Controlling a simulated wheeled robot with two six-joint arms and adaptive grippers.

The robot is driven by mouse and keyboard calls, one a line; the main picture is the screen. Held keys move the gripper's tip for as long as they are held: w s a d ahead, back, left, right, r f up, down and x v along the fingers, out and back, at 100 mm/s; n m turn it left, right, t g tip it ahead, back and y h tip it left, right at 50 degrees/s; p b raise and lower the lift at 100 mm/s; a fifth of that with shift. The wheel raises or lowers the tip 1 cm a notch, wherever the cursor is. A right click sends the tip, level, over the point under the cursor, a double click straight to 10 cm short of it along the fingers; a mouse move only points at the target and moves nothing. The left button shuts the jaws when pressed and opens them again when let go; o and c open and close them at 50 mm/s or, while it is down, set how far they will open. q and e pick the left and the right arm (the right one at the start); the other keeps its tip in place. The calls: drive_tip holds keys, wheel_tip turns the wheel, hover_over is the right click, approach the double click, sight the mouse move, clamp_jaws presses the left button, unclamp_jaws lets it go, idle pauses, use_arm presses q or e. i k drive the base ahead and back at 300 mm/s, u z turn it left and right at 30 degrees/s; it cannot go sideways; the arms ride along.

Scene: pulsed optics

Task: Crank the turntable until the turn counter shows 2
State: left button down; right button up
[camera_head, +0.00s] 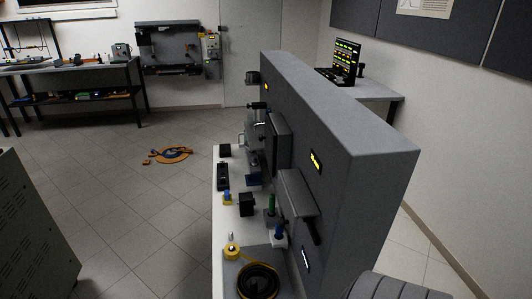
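A round black disc (257,281), which looks like the turntable, sits on a grey plate at the near end of a narrow white bench. A small yellow round part (232,252) with a pale upright pin stands beside its far left edge, and a yellow band runs between them. A small lit white display (306,260) is on the grey panel right of the disc. A yellow lit display (316,161) is higher on that panel. I cannot read either one or tell which is the turn counter.
The tall grey panel (346,130) walls off the bench's right side. Black blocks and small fixtures line the white bench (222,219). An orange round item (172,155) lies on the open tiled floor. A grey cabinet (34,230) stands at left.

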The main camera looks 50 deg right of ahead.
sight(255, 282)
drive_tip(key=u, duration=0.1)
drive_tip(key=k, duration=0.3)
drive_tip(key=z, duration=1.05)
